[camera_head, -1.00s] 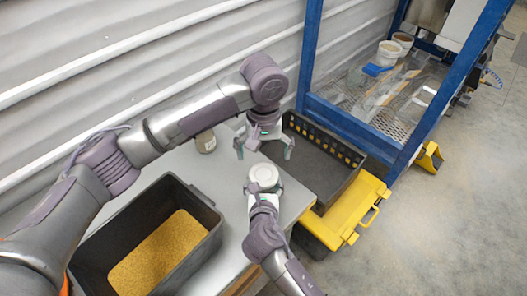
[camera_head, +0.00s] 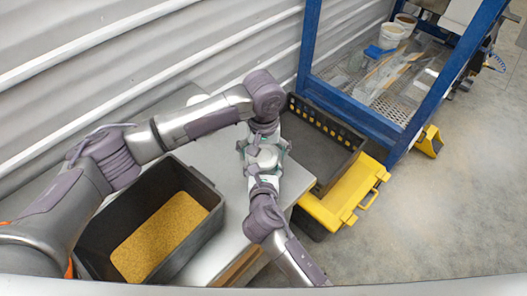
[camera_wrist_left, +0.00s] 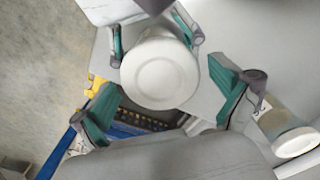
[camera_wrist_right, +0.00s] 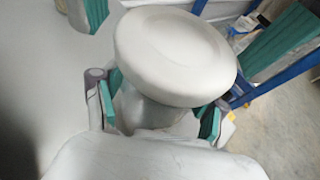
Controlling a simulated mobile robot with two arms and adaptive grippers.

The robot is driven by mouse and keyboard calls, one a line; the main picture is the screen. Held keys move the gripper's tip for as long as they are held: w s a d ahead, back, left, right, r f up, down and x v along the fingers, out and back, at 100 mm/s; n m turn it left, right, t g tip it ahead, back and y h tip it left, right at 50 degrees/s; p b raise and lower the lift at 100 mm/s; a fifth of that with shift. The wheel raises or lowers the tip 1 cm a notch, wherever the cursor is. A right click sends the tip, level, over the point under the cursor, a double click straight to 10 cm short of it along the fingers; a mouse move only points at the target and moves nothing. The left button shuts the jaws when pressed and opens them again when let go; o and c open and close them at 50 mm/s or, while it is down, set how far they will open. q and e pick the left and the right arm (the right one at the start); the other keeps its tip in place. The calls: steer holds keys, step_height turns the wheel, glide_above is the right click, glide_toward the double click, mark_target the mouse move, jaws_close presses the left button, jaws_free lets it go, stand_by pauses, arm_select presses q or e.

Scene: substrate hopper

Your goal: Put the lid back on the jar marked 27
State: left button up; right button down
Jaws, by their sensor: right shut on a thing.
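A white round lid (camera_head: 265,157) is held level above the right end of the grey table, over a narrower pale body (camera_wrist_right: 145,108) between my right gripper's fingers. My right gripper (camera_wrist_right: 157,112) is shut on this piece just below the lid's rim. Whether the body is a jar is unclear; no number is readable. My left gripper (camera_wrist_left: 165,100) is open, its two teal fingers on either side of the lid (camera_wrist_left: 160,70), apparently not touching it. A jar with a white end and a label (camera_wrist_left: 290,135) stands beside it in the left wrist view.
A black bin (camera_head: 215,222) with yellow grain (camera_head: 160,235) stands at the left of the table (camera_head: 225,155). A black crate (camera_head: 318,150) and a yellow case (camera_head: 345,195) lie to the right. A blue frame (camera_head: 400,150) stands behind them.

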arm_select(q)
steer(key=c, duration=1.1)
steer(key=shift+o, duration=0.2)
steer(key=m, duration=1)
steer(key=shift+m, duration=0.3)
steer(key=m, duration=0.4)
steer(key=o, duration=1.2)
step_height(320, 180, up, 12)
